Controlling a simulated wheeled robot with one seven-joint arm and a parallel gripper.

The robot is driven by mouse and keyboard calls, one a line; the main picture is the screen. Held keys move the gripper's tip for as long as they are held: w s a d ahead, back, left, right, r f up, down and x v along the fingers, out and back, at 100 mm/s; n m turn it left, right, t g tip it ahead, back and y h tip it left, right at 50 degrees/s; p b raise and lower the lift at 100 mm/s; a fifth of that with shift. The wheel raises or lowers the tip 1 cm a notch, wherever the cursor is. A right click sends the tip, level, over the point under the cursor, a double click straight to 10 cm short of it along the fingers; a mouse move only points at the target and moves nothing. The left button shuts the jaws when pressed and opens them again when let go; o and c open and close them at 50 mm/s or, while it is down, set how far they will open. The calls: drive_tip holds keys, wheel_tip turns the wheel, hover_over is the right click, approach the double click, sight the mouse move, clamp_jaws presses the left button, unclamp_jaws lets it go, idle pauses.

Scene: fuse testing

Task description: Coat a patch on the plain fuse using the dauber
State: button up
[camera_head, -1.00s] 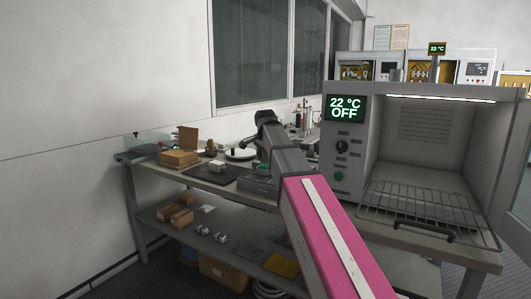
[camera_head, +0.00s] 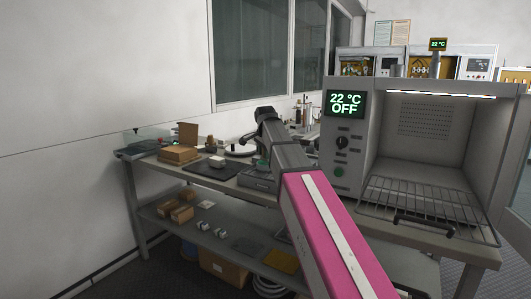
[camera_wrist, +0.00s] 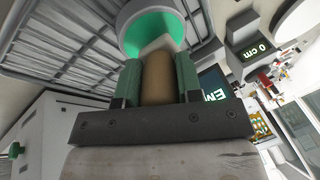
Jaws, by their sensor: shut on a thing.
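My gripper (camera_wrist: 158,82) has green fingers, shut on a tan, rounded handle that seems to be the dauber (camera_wrist: 157,80). A pale tip shows beyond the fingers, close to a round white piece with a green inside (camera_wrist: 150,25). I cannot tell whether they touch or what the round piece is. In the head view my arm reaches over the bench, and the fingers and the dauber cannot be made out there. I cannot pick out the plain fuse in either view.
The bench (camera_head: 232,187) carries a dark mat (camera_head: 197,171), a small white block (camera_head: 217,161) and a brown box (camera_head: 178,154). A grey oven (camera_head: 345,174), reading 22 °C OFF, stands open at the right with a wire rack (camera_head: 415,205). Boxes sit on the lower shelf.

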drive_tip(key=shift+f, duration=0.45)
idle(1.2)
drive_tip(key=shift+r, duration=0.1)
drive_tip(key=shift+r, duration=3.45)
